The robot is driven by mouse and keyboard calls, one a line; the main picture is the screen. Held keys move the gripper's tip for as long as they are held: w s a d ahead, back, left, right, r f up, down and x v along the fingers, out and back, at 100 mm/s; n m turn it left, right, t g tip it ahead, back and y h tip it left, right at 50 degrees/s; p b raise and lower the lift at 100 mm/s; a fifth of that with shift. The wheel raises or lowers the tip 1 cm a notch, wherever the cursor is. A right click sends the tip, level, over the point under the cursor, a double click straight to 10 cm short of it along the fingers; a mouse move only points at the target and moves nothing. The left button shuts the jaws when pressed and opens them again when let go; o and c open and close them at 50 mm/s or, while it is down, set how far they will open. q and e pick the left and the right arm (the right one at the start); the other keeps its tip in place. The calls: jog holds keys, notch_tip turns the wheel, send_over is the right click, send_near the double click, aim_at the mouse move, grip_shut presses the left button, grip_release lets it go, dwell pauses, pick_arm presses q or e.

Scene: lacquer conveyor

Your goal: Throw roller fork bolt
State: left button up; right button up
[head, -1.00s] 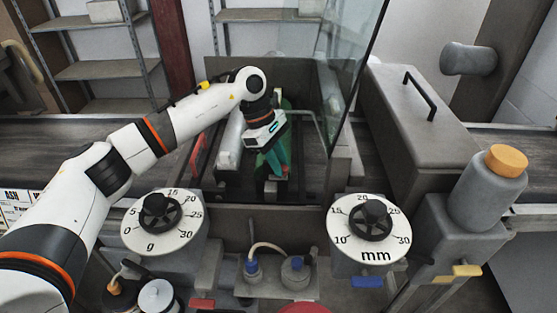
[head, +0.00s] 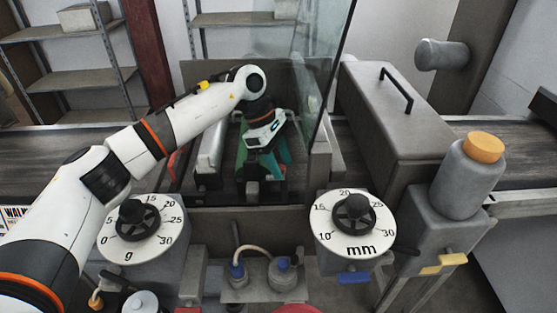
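My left arm reaches in from the left into the open bay in the middle of the machine. My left gripper (head: 267,167) points down inside the bay, with its teal fingers spread apart at the bay floor. A green part (head: 241,157) shows just left of the fingers, beside a pale grey roller (head: 211,148). I cannot make out the roller fork bolt clearly; the gripper and arm cover part of the bay. I see nothing held between the fingers. My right gripper is not in view.
A tilted glass guard (head: 330,70) stands right of the bay. A grey lidded housing (head: 395,125) is further right. A gram dial (head: 138,225) and a millimetre dial (head: 352,222) face the front.

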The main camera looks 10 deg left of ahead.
pick_arm(q)
jog(key=shift+a, duration=0.15)
jog(key=shift+a+r, duration=0.15)
jog(key=b+v, duration=0.2)
jog(key=v, duration=0.9)
jog(key=shift+r, duration=0.35)
